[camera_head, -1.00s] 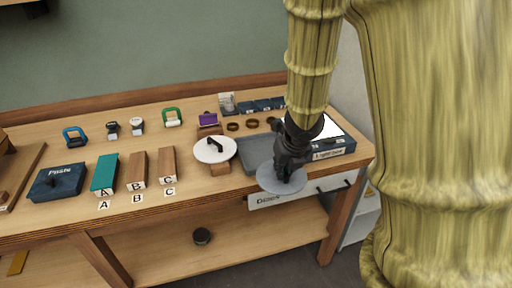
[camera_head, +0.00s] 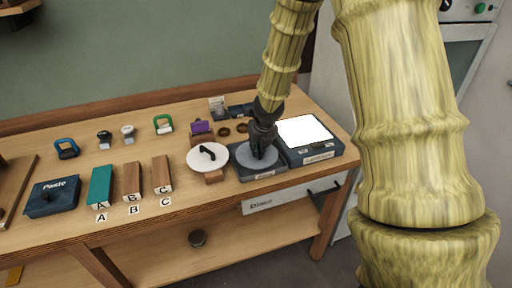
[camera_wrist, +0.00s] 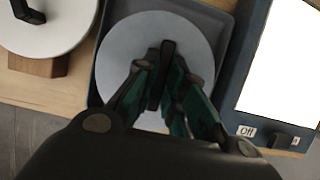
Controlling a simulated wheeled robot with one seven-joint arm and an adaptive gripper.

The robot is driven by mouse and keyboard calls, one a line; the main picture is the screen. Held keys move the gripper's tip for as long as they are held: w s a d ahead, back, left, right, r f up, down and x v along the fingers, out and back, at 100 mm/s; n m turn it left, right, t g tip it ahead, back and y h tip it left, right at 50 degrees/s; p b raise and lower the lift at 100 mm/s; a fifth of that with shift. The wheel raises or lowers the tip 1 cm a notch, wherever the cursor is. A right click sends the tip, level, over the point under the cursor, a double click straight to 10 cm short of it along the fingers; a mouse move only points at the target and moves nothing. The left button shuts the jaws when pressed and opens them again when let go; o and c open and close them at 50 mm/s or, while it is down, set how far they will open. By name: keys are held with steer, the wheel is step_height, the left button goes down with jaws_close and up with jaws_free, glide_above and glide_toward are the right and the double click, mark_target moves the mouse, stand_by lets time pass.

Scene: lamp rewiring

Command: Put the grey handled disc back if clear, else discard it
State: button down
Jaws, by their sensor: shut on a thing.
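The grey handled disc (camera_head: 247,160) is at the dark grey tray (camera_head: 262,176), in or just above it; I cannot tell if it touches the tray floor. In the wrist view the disc (camera_wrist: 118,62) lies over the tray (camera_wrist: 228,22), and its black handle (camera_wrist: 167,52) stands between my fingers. My gripper (camera_head: 262,152) is shut on that handle from above; it also shows in the wrist view (camera_wrist: 166,88). No marks are clear on the visible part of the disc. The gripper hides its near part.
A white disc with a black handle (camera_head: 222,160) rests on a wooden block left of the tray. The light box (camera_head: 304,130) is close on the right, with an "Off" label. Blocks A (camera_head: 101,186), B (camera_head: 132,182) and C (camera_head: 161,173) and a Paste box (camera_head: 53,196) stand further left.

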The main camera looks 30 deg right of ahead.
mark_target(261, 153)
steer(key=shift+w+d+p, duration=0.2)
steer(key=shift+w+p, duration=0.1)
steer(key=shift+w, duration=0.45)
steer(key=shift+w+f, duration=0.15)
steer(key=shift+f, duration=0.15)
steer(key=shift+d+f+b, duration=0.1)
steer(key=shift+f+b, duration=0.6)
steer(key=shift+f, duration=0.85)
steer(key=shift+f, duration=0.1)
steer(key=c, duration=1.5)
jaws_free()
steer(key=shift+r, duration=0.65)
steer(key=p+v, duration=0.1)
steer(key=v, duration=0.2)
steer(key=p+v, duration=0.1)
steer(key=v, duration=0.3)
steer(key=p+v, duration=0.1)
steer(key=v, duration=0.3)
steer(key=shift+s+p, duration=0.3)
